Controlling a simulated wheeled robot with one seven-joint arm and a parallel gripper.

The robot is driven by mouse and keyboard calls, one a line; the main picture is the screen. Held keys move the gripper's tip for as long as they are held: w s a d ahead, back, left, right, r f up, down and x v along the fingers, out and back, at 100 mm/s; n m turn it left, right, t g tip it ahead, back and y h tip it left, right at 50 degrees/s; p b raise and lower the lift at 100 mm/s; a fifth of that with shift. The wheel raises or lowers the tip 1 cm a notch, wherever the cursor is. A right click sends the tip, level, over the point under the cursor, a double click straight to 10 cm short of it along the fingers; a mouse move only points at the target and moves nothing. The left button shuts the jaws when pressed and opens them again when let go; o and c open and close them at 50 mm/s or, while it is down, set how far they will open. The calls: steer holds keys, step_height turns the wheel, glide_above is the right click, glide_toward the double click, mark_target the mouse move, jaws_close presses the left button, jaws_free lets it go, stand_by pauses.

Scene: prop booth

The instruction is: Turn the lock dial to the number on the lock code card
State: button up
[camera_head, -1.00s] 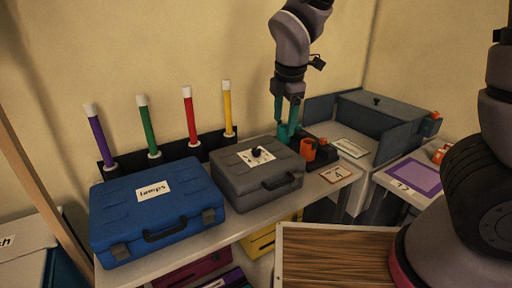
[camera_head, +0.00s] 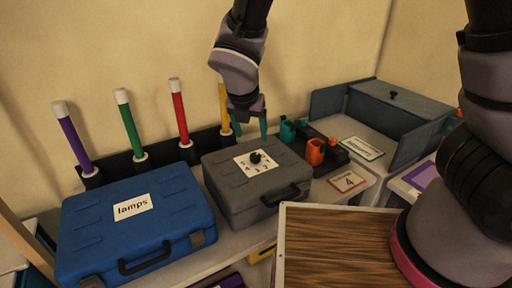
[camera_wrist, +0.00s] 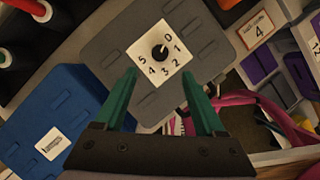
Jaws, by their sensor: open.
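The lock dial is a black knob (camera_head: 255,157) on a white plate on the lid of a closed grey case. In the wrist view the dial (camera_wrist: 160,52) is ringed by the digits 0 to 5, and its small light mark appears to point toward 0. The lock code card (camera_head: 347,181), orange-bordered, reads 4 and lies right of the case; it also shows in the wrist view (camera_wrist: 258,28). My gripper (camera_head: 249,125), with teal fingers, is open and empty above the case. In the wrist view its fingertips (camera_wrist: 159,75) are apart, with the dial beyond them.
A blue case labelled "lamps" (camera_head: 134,222) stands left of the grey case (camera_head: 236,197). Several coloured tubes stand in a black rack (camera_head: 201,146) behind. A wood-grain panel (camera_head: 335,245) is in front.

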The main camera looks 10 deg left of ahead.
mark_target(255, 155)
steer(key=x, duration=1)
steer(key=shift+w+f, duration=0.2)
steer(key=shift+f, duration=0.05)
jaws_close()
